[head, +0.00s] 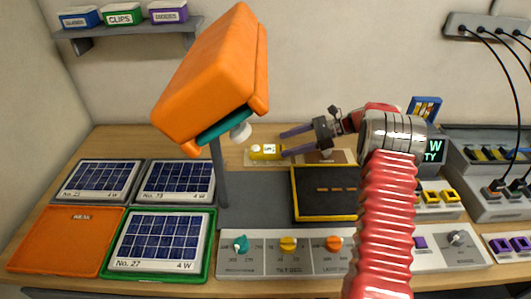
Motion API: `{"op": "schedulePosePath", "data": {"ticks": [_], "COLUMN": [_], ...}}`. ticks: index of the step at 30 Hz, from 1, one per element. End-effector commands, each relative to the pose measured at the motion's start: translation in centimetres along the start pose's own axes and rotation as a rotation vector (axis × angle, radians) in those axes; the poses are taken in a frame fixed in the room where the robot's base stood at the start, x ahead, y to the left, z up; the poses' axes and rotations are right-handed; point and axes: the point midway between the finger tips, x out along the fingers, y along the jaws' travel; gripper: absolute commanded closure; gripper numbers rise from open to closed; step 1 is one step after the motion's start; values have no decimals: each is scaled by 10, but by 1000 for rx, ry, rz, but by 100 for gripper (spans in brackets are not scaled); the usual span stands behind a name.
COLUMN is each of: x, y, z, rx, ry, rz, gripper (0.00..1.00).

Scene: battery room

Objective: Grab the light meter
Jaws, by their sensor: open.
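The light meter (265,152) appears to be the small yellow device with a pale round dome and a small display. It lies on a tan board at the back of the bench, just left of my gripper. My gripper (283,144) is open, its two purple-grey fingers pointing left. The lower fingertip is at the meter's right end in the picture; I cannot tell whether it touches. The upper fingertip is above and behind the meter in the picture. No part of the meter is clearly between the fingers.
A large orange lamp head (215,75) on a grey post (219,170) stands left of the meter. A black panel with yellow edging (323,207) lies in front. Solar panels (158,240) fill the left, beside an empty orange tray (65,245). A knob console (263,262) runs along the front.

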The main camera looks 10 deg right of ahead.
Motion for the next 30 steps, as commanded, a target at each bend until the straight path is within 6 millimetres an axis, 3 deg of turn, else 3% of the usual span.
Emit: {"op": "schedulePosePath", "data": {"ticks": [4,16,30], "x": [12,18,66], "y": [0,0,-1], "z": [0,0,-2], "rx": [0,0,-1], "ry": [0,0,1], "rz": [0,1,1], "gripper": [31,31,31]}}
